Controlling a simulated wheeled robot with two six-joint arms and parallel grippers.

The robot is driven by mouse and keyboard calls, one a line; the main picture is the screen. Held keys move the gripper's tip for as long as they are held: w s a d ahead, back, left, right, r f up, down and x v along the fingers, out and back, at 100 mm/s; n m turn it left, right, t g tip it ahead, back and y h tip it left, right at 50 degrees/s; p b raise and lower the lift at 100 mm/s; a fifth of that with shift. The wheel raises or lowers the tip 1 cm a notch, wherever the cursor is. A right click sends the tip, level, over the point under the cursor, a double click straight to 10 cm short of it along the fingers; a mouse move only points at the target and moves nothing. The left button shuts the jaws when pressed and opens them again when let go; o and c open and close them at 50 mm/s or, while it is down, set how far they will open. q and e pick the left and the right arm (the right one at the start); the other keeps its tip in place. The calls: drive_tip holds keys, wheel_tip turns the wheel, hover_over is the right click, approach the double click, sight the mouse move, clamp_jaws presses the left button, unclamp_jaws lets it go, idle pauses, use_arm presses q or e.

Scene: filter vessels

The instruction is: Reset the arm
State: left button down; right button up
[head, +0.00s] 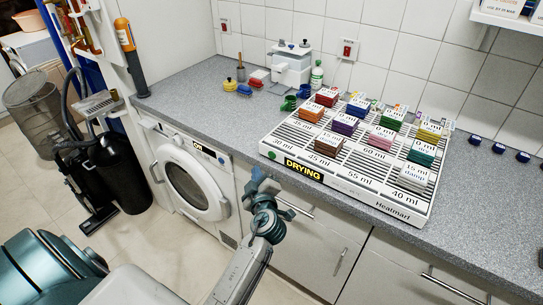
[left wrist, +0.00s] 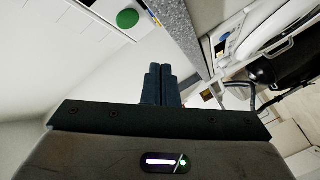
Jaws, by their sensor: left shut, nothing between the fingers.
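My left gripper (head: 262,180) is in front of the counter's front edge, beside the washing machine and just left of the drying rack's near left corner. In the left wrist view its two dark fingers (left wrist: 161,84) are together, with nothing between them. The white drying rack (head: 432,208) stands on the counter with several coloured filter vessels, such as an orange one (head: 312,112) and a purple one (head: 345,124). My right gripper shows in neither view.
The grey speckled counter (head: 480,235) runs along the tiled wall. The washing machine (head: 190,180) and cabinet doors (head: 310,245) are below it. A white machine (head: 291,68) and a green-capped bottle (head: 317,75) stand at the back. A black vacuum cleaner (head: 115,175) stands on the floor at left.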

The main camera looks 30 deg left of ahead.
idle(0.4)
use_arm(q)
wheel_tip(320, 180, down, 22)
drive_tip(key=s+d+r+m+g+h, duration=0.1)
drive_tip(key=s+d+m+g+h, duration=0.15)
drive_tip(key=m+h, duration=0.35)
drive_tip(key=s+d+f+m+g+h, duration=0.1)
drive_tip(key=s+f+m+g, duration=0.15)
drive_tip(key=s+f, duration=0.45)
drive_tip(key=s+d+f+m+g, duration=0.1)
drive_tip(key=s+f+m, duration=0.2)
drive_tip(key=f, duration=0.7)
drive_tip(key=s+f+m+g+h, duration=0.1)
drive_tip(key=s+f, duration=0.5)
drive_tip(key=s, duration=0.6)
drive_tip(key=s+f+m+g+h, duration=0.1)
drive_tip(key=s+f+m+g, duration=0.2)
drive_tip(key=s+f, duration=0.4)
drive_tip(key=s+f+m+g+h, duration=0.1)
drive_tip(key=s+f+m, duration=0.2)
drive_tip(key=s, duration=1.4)
wheel_tip(320, 180, down, 4)
drive_tip(key=shift+s+a+f+g, duration=0.15)
drive_tip(key=shift+a+f+g, duration=0.1)
drive_tip(key=shift+g, duration=0.15)
